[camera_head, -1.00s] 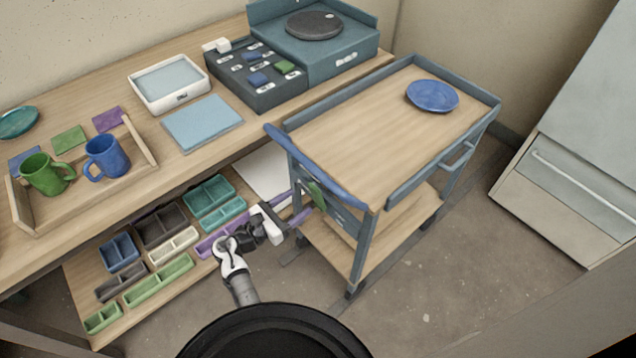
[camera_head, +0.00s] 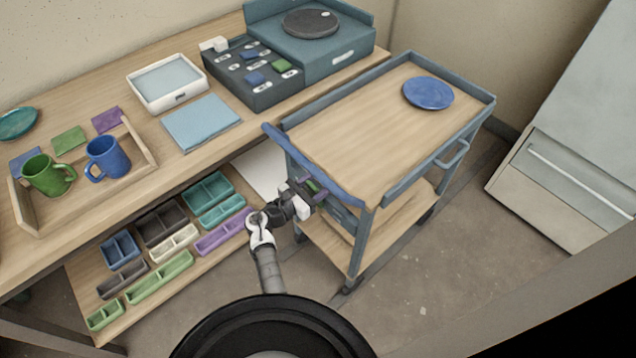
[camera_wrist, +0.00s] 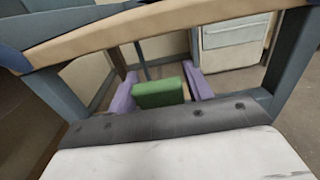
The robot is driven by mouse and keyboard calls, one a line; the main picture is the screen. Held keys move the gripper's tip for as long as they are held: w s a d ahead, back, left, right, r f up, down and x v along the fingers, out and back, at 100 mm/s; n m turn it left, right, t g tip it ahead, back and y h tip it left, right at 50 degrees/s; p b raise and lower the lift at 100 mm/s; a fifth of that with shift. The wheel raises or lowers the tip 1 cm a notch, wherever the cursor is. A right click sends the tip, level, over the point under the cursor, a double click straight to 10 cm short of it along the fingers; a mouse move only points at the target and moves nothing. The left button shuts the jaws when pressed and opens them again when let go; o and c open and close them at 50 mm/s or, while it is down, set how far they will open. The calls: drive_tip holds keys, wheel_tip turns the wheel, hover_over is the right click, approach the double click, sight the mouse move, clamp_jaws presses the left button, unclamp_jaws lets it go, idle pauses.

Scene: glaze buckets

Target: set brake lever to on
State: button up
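A green block, which I take to be the brake lever (camera_head: 312,186), is at the near left end of the blue-grey cart (camera_head: 340,201), below its blue handle (camera_head: 315,168). My gripper (camera_head: 313,188) is at that end of the cart, with its purple fingers on either side of the green block. In the wrist view, the green lever (camera_wrist: 159,93) sits between the two spread fingers of my gripper (camera_wrist: 160,88). Whether either finger touches it is hard to tell. The lever's mounting and any on or off marking are not visible.
The cart's top (camera_head: 375,130) holds a blue plate (camera_head: 428,93). A workbench (camera_head: 150,170) with mugs and trays stands to the left, with several small bins on its lower shelf (camera_head: 85,300). A pale cabinet (camera_head: 560,165) is at right. The floor (camera_head: 420,275) before the cart is clear.

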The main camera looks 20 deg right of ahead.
clamp_jaws()
drive_tip(key=shift+a+f, duration=0.1)
drive_tip(key=a+h+b, duration=0.1)
drive_tip(key=b, duration=0.2)
drive_tip(key=a+f+t+h+b, duration=0.1)
drive_tip(key=b, duration=0.2)
drive_tip(key=shift+s+a+f+h, duration=0.1)
drive_tip(key=shift+s+f+h, duration=0.05)
drive_tip(key=shift+s+h, duration=0.2)
drive_tip(key=a+h+b, duration=0.1)
drive_tip(key=h+b, duration=0.1)
drive_tip(key=b, duration=0.1)
drive_tip(key=s+a+t+h+b, duration=0.1)
drive_tip(key=b, duration=0.1)
drive_tip(key=shift+a+f, duration=0.35)
drive_tip(key=shift+f, duration=0.05)
drive_tip(key=shift+b+v, duration=0.6)
drive_tip(key=shift+v, duration=0.5)
drive_tip(key=shift+s+a+f+b, duration=0.2)
drive_tip(key=shift+a+f+b, duration=0.2)
drive_tip(key=shift+f, duration=0.35)
drive_tip(key=shift+s+a+f+b, duration=0.25)
drive_tip(key=shift+a+f, duration=0.25)
drive_tip(key=shift+f, duration=0.3)
drive_tip(key=shift+a+f, duration=0.1)
